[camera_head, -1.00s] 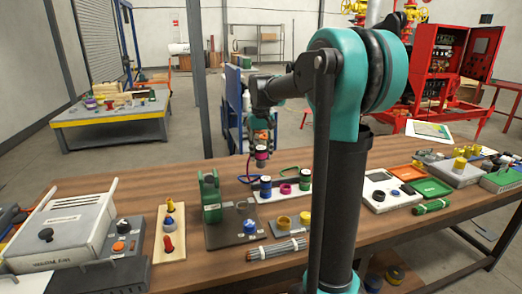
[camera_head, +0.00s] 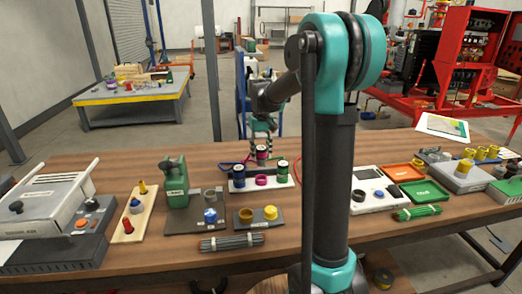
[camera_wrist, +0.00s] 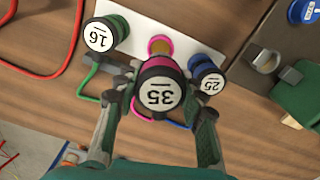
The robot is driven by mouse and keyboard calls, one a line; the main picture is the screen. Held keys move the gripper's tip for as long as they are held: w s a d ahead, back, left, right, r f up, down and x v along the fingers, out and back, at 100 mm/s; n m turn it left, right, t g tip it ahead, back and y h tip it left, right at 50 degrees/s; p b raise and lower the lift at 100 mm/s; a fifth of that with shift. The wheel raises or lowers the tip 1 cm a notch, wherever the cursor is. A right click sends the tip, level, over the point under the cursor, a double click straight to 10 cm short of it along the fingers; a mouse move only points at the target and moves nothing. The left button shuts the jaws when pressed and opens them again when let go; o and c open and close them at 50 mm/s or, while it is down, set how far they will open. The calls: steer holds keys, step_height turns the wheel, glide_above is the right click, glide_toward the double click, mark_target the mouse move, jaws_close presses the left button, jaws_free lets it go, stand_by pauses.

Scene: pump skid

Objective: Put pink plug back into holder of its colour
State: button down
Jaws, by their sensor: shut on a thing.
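The pink plug (camera_head: 262,153), black with a pink band and a white cap marked 35, is held upright in my gripper (camera_head: 262,138). In the wrist view the gripper (camera_wrist: 160,105) is shut around this plug (camera_wrist: 158,88). The pink holder (camera_head: 262,180) is an empty ring on a white board (camera_head: 250,187). In the head view the plug is above the holder in the picture and apart from it. In the wrist view the holder (camera_wrist: 161,45) shows just beyond the plug, partly hidden by it.
On the same board a blue-banded plug (camera_head: 239,175) marked 25 and a green-banded plug (camera_head: 282,170) marked 16 stand either side of the pink holder. Coloured cables lie behind.

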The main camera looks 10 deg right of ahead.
mark_target(261, 162)
steer(key=shift+f, duration=2.25)
steer(key=shift+f, duration=1.7)
steer(key=c, duration=0.9)
jaws_free()
steer(key=shift+o, duration=0.2)
steer(key=shift+r, duration=0.1)
step_height(261, 162, up, 12)
steer(key=shift+f, duration=0.1)
steer(key=shift+s, duration=0.1)
